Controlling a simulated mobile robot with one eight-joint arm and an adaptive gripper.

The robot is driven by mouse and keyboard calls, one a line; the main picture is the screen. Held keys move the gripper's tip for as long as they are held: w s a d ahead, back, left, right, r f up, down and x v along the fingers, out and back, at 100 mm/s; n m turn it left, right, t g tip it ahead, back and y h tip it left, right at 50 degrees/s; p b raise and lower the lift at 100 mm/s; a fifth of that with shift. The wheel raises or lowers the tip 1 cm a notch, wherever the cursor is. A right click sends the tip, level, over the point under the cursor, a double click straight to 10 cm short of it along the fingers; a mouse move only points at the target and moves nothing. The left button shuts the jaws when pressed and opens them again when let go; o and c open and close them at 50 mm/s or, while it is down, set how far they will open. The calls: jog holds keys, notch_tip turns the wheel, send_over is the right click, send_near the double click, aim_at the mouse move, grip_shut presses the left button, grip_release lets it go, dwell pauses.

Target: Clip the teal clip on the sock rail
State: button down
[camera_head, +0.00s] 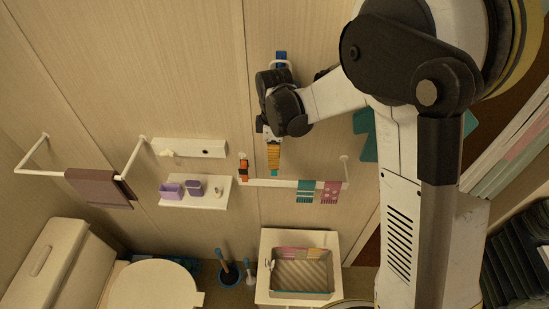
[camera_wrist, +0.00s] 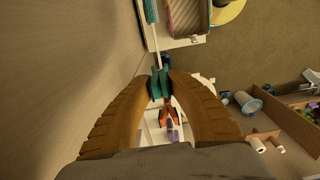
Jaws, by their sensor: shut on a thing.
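My gripper (camera_head: 273,158) has its tan fingers shut on the teal clip (camera_head: 274,172), of which only a small tip shows below the fingers. In the wrist view the clip (camera_wrist: 160,84) sits between the fingertips (camera_wrist: 160,80). The white sock rail (camera_head: 284,183) runs along the wall just below the clip; in the wrist view part of the rail (camera_wrist: 156,46) shows beyond the fingers. I cannot tell whether clip and rail touch. A teal striped sock (camera_head: 306,191) and a pink patterned sock (camera_head: 331,192) hang on the rail's right half.
An orange clip-like thing (camera_head: 243,169) is at the rail's left end. Left of it a white shelf (camera_head: 208,201) holds purple cups (camera_head: 172,191). The rail between the orange thing and teal sock looks bare.

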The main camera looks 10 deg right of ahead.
jog(key=shift+f+b, duration=2)
jog(key=shift+f, duration=0.45)
jog(key=c, duration=1.2)
grip_release()
jog(key=shift+c, duration=0.2)
notch_tip(320, 180, up, 12)
jog(key=s+d+f+m+t+b, duration=0.3)
jog(key=s+d+f+m+b, duration=0.2)
jog(key=b, duration=0.8)
jog(key=s+d+f+m+t+b, duration=0.4)
jog(key=s+d+f+m+b, duration=0.2)
jog(key=s+f+m+b, duration=0.4)
jog(key=s+f+b, duration=0.3)
jog(key=f, duration=0.3)
jog(key=shift+s+f+m, duration=0.25)
jog(key=shift+s+m, duration=0.15)
